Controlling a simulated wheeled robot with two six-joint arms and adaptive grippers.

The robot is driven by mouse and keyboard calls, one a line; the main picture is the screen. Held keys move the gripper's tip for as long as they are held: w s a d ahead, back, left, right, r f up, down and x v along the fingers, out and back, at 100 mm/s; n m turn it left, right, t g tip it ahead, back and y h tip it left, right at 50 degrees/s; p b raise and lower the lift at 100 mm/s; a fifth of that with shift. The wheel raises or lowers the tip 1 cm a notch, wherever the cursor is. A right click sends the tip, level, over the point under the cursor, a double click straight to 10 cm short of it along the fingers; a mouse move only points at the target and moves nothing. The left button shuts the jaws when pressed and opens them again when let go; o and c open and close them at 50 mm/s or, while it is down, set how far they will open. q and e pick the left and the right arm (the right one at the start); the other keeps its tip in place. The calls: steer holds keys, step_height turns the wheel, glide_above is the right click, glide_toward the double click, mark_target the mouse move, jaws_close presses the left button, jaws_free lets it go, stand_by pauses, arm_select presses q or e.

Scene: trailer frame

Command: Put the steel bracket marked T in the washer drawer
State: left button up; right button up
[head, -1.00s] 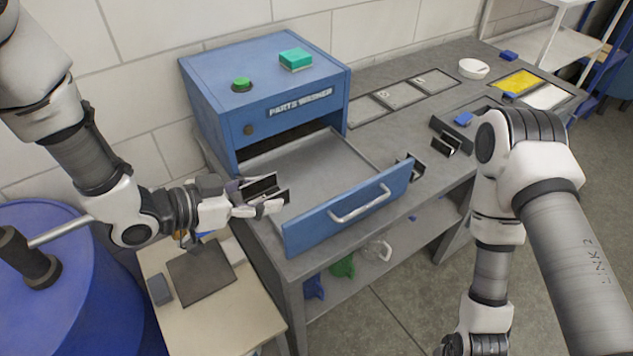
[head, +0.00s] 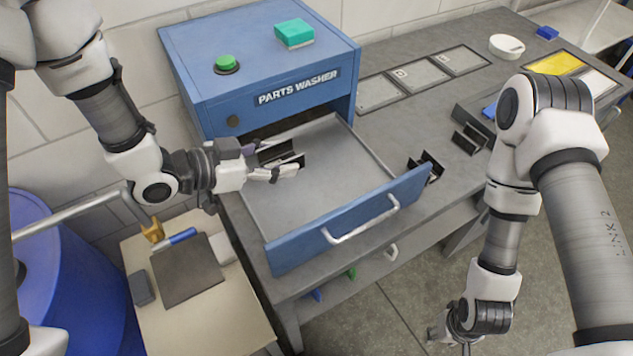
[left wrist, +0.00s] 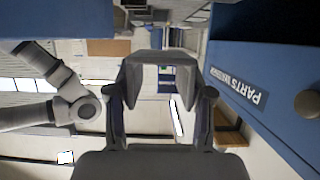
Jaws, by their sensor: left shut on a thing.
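The washer drawer (head: 340,155) is pulled out of the blue parts washer (head: 205,93), with its grey tray bare. My left gripper (head: 283,163) is shut on a dark steel bracket (head: 277,154) and holds it over the tray's left part, near the washer opening. In the left wrist view the bracket (left wrist: 158,66) sits between the two fingers of the left gripper (left wrist: 160,98). No T mark can be read on it. My right gripper (head: 455,338) is low at the bottom edge, away from the drawer, and its jaws are unclear.
Other dark brackets stand on the bench, one just right of the drawer front (head: 427,168) and one further right (head: 471,137). A green block (head: 294,33) and a green button (head: 227,63) are on the washer. A small table (head: 205,318) and blue barrel (head: 65,265) stand left.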

mark_target(283, 205)
arm_select(q)
steer(key=shift+s+f, duration=0.3)
steer(key=shift+f, duration=0.5)
steer(key=shift+f+b, duration=0.3)
steer(key=shift+f, duration=0.05)
step_height(283, 205, down, 9)
steer(key=shift+w+p, duration=0.15)
steer(key=shift+p, duration=0.3)
steer(key=shift+w+f, duration=0.15)
steer(key=shift+f, duration=0.25)
steer(key=shift+f, duration=0.1)
steer(key=o, duration=1.5)
steer(key=shift+c, duration=0.2)
